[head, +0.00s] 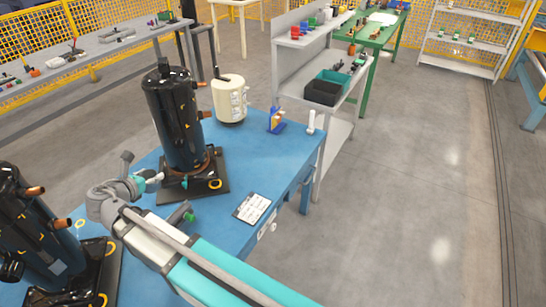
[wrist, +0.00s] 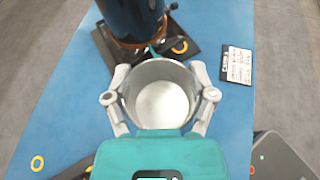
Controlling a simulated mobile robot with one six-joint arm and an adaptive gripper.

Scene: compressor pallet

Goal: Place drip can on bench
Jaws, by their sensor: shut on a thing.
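The drip can (wrist: 162,103) is a round, pale metal can with an open top and an empty-looking inside. In the wrist view my gripper (wrist: 160,74) has one grey finger on each side of it and is shut on it. The can is over the blue bench (wrist: 72,105); I cannot tell whether its base touches the top. In the head view my gripper (head: 151,179) is over the blue bench (head: 222,186), just left of the black compressor (head: 176,120). I cannot make out the can clearly there.
A second compressor (head: 32,235) stands at the lower left. A cream tank (head: 229,100), a blue item (head: 277,120) and a white bottle (head: 311,122) line the bench's far side. A label card (head: 252,208) lies near the right edge. Bare bench shows around the card.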

